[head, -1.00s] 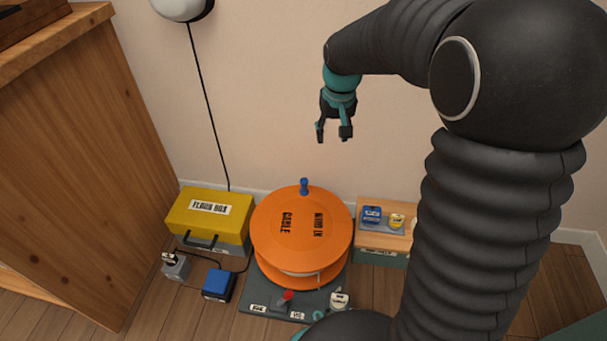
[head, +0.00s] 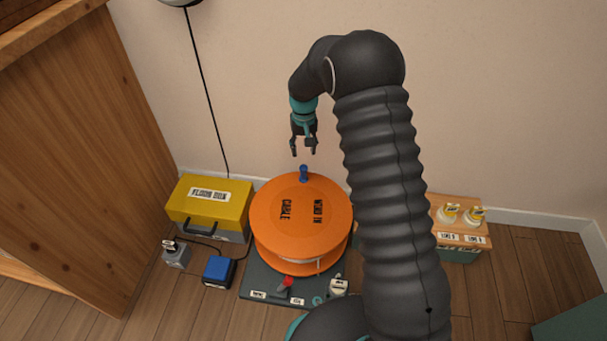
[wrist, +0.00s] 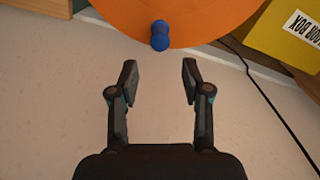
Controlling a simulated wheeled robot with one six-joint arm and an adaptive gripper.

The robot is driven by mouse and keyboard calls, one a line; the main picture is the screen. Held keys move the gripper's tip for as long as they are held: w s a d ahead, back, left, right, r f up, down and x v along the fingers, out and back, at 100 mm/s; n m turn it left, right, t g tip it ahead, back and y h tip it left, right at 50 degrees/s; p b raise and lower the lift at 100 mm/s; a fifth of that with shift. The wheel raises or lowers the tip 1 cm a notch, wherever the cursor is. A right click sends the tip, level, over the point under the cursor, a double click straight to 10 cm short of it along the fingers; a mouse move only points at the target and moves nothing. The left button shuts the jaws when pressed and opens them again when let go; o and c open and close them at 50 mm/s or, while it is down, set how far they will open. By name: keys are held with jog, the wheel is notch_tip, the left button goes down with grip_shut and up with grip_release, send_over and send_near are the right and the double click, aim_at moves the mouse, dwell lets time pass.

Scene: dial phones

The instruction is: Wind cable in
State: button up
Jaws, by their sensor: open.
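An orange cable reel (head: 300,215) labelled "CABLE" and "WIND IN" stands on a dark grey base. A blue crank knob (head: 303,174) sticks up at the reel's far edge. My gripper (head: 304,152) hangs point-down just above the knob, open and empty. In the wrist view the blue knob (wrist: 160,36) lies beyond my open fingertips (wrist: 160,72), roughly centred between them and apart from both. The reel (wrist: 180,12) fills the top of that view. A pale band of cable shows under the reel's top disc. A red-tipped lever (head: 287,284) is on the base's front.
A yellow "FLOOR BOX" case (head: 210,205) stands left of the reel. A blue box (head: 219,270) and a grey socket block (head: 177,254) sit in front of it. The wall is behind.

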aim_at(304, 168)
notch_tip(304, 168, down, 12)
jog(key=shift+f+b, duration=0.15)
jog(key=shift+b, duration=0.45)
grip_shut()
